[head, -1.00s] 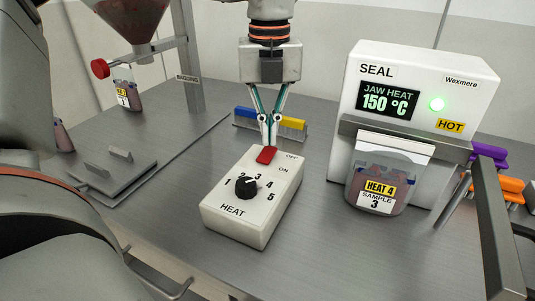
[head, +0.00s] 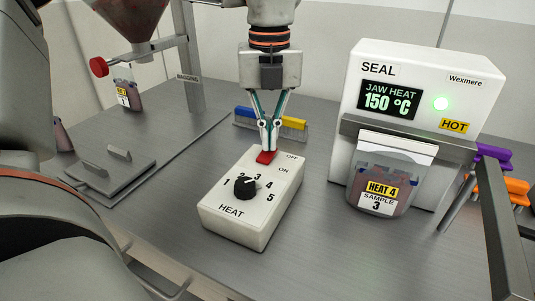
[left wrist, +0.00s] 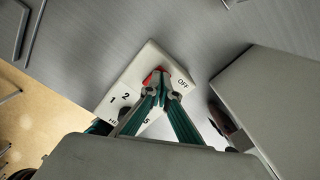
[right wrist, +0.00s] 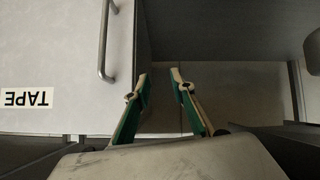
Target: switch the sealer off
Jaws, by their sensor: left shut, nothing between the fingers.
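The white control box (head: 228,214) lies on the bench with a black heat knob (head: 246,187) and a red switch (head: 265,158) at its far end, beside the OFF and ON marks. My left gripper (head: 268,150) is shut and empty, pointing down with its tips at the red switch, apparently touching it. The left wrist view also shows the tips over the red switch (left wrist: 153,79) near OFF, partly covering it. My right gripper (right wrist: 160,86) is open and empty.
A pouch labelled HEAT 4, sample 3 (head: 378,195) hangs at the sealer's HOT jaw bar. Blue and yellow clips (head: 293,123) stand behind the control box. Purple and orange clips (head: 505,190) are at right. A TAPE-labelled drawer front (right wrist: 70,95) is beside my right gripper.

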